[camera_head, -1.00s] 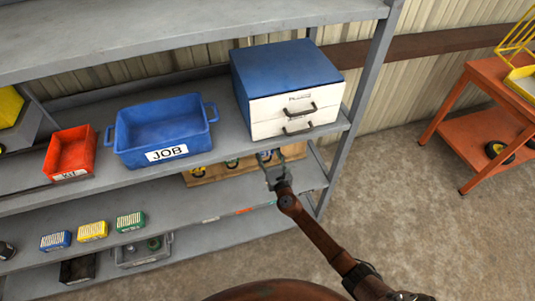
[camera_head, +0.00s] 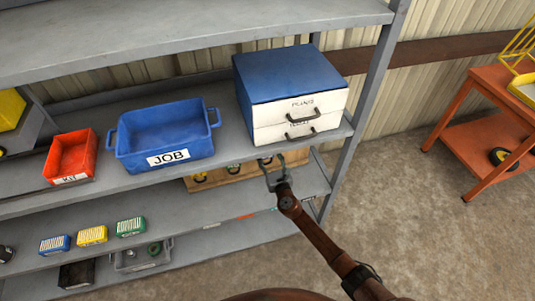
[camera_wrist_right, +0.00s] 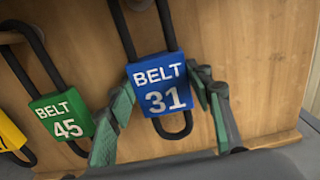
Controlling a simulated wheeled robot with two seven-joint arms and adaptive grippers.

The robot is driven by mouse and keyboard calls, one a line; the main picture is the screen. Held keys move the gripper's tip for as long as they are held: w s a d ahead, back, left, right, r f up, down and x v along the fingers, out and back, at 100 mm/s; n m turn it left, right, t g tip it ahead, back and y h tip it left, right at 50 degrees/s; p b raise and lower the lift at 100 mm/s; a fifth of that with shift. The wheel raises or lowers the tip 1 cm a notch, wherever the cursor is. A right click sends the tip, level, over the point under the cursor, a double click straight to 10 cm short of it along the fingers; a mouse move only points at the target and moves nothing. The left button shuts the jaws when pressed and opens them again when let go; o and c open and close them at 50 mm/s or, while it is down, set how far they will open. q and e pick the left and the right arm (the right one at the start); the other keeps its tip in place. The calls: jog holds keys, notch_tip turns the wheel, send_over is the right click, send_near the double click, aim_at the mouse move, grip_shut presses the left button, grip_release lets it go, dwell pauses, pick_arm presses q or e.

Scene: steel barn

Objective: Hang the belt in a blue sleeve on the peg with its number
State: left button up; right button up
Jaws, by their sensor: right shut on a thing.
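A belt in a blue sleeve (camera_wrist_right: 158,92) marked BELT 31 hangs in front of a wooden board (camera_wrist_right: 235,40) in the right wrist view. Its black loop runs above and below the sleeve. My right gripper (camera_wrist_right: 166,98) has its green-padded fingers on either side of the sleeve and is shut on it. The peg above it is mostly cut off. A green sleeve (camera_wrist_right: 62,117) marked BELT 45 hangs to the left. In the head view my right gripper (camera_head: 275,177) is at the board (camera_head: 225,176) below the upper shelf; the blue sleeve is not clear there. My left gripper is out of view.
On the shelf above stand a blue JOB bin (camera_head: 165,130), a red KIT bin (camera_head: 72,158) and a blue-and-white drawer cabinet (camera_head: 290,95). Small boxes (camera_head: 92,236) and a grey crate (camera_head: 140,255) are lower left.

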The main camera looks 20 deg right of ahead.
jog(key=shift+f+b, duration=0.5)
jog(key=shift+f, duration=0.05)
dwell(0.4)
jog(key=o, duration=1.3)
jog(key=shift+c, duration=0.2)
jog(key=s, duration=0.8)
jog(key=shift+d, duration=0.15)
